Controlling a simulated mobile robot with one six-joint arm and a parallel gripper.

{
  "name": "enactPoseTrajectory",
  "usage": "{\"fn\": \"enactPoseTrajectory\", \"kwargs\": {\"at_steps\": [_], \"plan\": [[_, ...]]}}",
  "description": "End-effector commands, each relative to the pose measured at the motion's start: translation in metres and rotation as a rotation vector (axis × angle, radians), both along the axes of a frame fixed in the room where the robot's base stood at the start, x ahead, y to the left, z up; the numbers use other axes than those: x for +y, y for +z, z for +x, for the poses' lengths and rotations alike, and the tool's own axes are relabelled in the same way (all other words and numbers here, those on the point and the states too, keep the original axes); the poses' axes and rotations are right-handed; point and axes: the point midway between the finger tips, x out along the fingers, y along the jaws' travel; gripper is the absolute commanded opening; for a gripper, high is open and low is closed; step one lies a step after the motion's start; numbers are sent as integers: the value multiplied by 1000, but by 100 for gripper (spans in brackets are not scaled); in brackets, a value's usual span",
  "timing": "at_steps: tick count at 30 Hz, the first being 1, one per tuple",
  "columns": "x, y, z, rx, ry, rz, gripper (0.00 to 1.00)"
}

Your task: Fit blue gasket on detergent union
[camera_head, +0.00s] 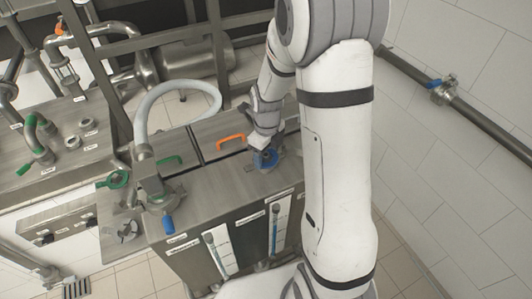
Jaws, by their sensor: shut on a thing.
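My gripper (259,147) is low over the right part of the steel tank top, at the end of my white arm. It is shut on the blue gasket (266,159), which shows as a small blue ring-like shape just below the fingers. The gasket is at or just above a round metal fitting near the front of the tank top, which looks like the detergent union. The fingers and gasket cover most of this fitting. I cannot tell whether the gasket touches it or is seated.
An orange handle (231,142) and a green handle (170,160) stand on the lids nearby. Two sight gauges (219,254) are on the tank front. The front tank top is clear between fittings.

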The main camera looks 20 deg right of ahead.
Motion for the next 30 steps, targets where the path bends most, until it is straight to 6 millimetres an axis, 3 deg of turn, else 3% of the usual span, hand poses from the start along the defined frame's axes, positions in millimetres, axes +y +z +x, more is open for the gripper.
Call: {"fn": "enactPoseTrajectory", "kwargs": {"at_steps": [1, 2, 11, 23, 26, 30], "plan": [[0, -5, -3, 9, 0, 0, 44], [0, -5, -3, 9, 0, 0, 67], [1, -7, -5, 16, 1, 0, 91], [2, -7, -6, 18, 1, 2, 91], [2, 0, -5, 16, 1, 2, 91], [0, 23, -3, 4, 1, 2, 91]]}}
